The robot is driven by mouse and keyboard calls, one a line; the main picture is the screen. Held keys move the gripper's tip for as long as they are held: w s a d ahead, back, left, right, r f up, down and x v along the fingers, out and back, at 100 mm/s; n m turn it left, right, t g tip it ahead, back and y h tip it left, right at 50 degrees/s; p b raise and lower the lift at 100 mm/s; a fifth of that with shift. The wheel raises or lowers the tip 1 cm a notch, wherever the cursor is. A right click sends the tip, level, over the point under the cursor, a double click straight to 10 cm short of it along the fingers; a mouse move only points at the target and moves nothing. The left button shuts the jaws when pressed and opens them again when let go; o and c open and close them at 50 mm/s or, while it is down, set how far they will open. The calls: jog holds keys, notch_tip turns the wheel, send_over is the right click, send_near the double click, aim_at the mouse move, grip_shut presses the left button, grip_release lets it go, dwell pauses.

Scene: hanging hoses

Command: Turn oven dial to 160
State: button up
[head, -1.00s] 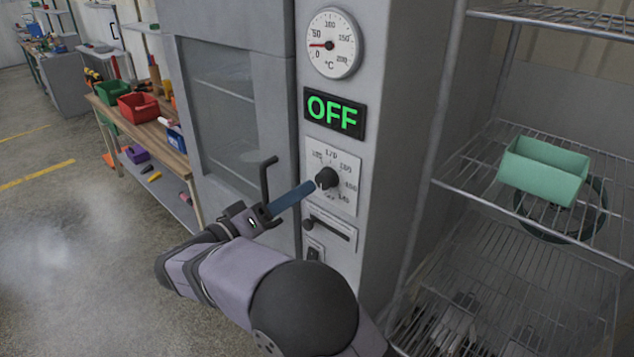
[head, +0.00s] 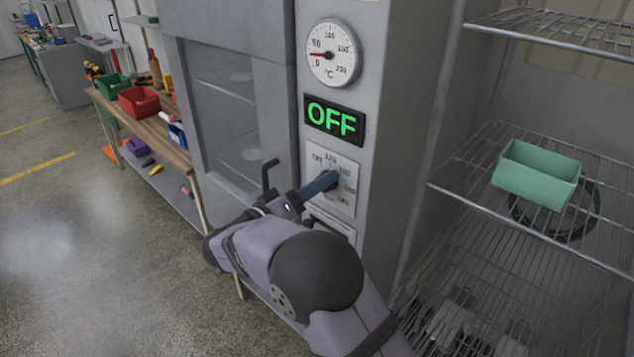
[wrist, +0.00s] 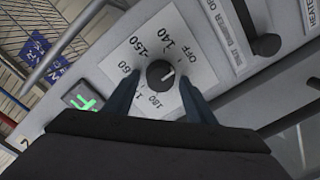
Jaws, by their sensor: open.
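The oven dial is a black round knob (wrist: 160,74) on a white square plate with printed numbers (head: 345,205). In the wrist view its pale pointer mark is turned toward the OFF label. My gripper (wrist: 161,92) is open, with one blue finger on each side of the knob; I cannot tell whether either touches it. In the head view my gripper (head: 332,182) is at the plate and largely hides the knob. The green display (head: 335,120) above reads OFF. The round thermometer gauge (head: 332,54) has its red needle near the low end.
The oven door handle (head: 267,174) stands out left of the dial, close to my arm. A black lever (wrist: 267,44) sits on the panel beside the plate. A wire rack (head: 470,165) with a green bin (head: 537,175) is at the right. A workbench (head: 150,125) stands at the left.

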jog(key=c, duration=1)
jog(key=shift+c, duration=0.2)
